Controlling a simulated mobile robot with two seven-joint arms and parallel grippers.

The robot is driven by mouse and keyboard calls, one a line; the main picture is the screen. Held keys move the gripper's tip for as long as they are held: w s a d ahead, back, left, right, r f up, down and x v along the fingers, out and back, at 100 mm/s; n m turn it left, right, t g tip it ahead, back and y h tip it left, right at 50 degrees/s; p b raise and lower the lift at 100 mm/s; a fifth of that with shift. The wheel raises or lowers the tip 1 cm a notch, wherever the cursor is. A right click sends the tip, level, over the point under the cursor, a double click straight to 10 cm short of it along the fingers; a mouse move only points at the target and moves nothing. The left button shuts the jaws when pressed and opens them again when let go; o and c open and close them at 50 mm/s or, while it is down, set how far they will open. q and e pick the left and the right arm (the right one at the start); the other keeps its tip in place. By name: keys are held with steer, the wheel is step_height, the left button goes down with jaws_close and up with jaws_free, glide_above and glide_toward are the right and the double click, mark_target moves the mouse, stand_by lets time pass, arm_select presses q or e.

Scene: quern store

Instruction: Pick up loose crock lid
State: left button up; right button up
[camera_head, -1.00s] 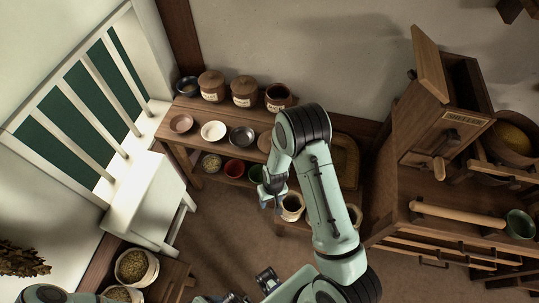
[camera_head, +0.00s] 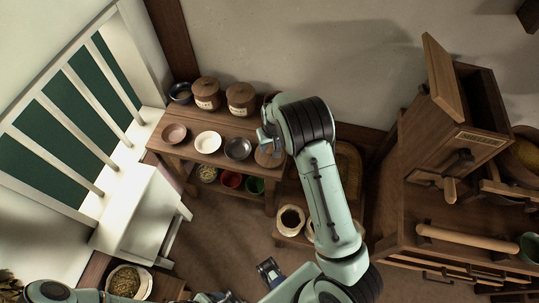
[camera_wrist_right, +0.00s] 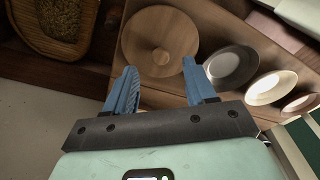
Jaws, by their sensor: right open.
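The loose crock lid, a round wooden disc with a small knob (camera_wrist_right: 161,56), lies flat on the right end of the wooden table. In the head view the lid (camera_head: 268,158) is partly covered by my right arm. My right gripper (camera_head: 268,138) is above the table beside the lid. In the wrist view my right gripper (camera_wrist_right: 161,74) is open and empty, with its blue fingertips reaching over the lid's near edge. Contact cannot be told. What looks like my left gripper (camera_head: 269,270) is low in the head view, its jaws unclear.
A row of bowls includes a dark bowl (camera_head: 238,148), a white bowl (camera_head: 208,142) and a reddish bowl (camera_head: 174,134). Lidded crocks (camera_head: 240,98) stand behind, against the wall. A wooden cabinet (camera_head: 440,190) is at right. A white bench (camera_head: 145,213) is at left.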

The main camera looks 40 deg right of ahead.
mark_target(269, 150)
steer(key=f, duration=0.2)
steer(key=w+f, duration=0.1)
steer(key=f, duration=0.2)
steer(key=shift+d, duration=0.15)
jaws_close()
steer(key=shift+r, duration=0.2)
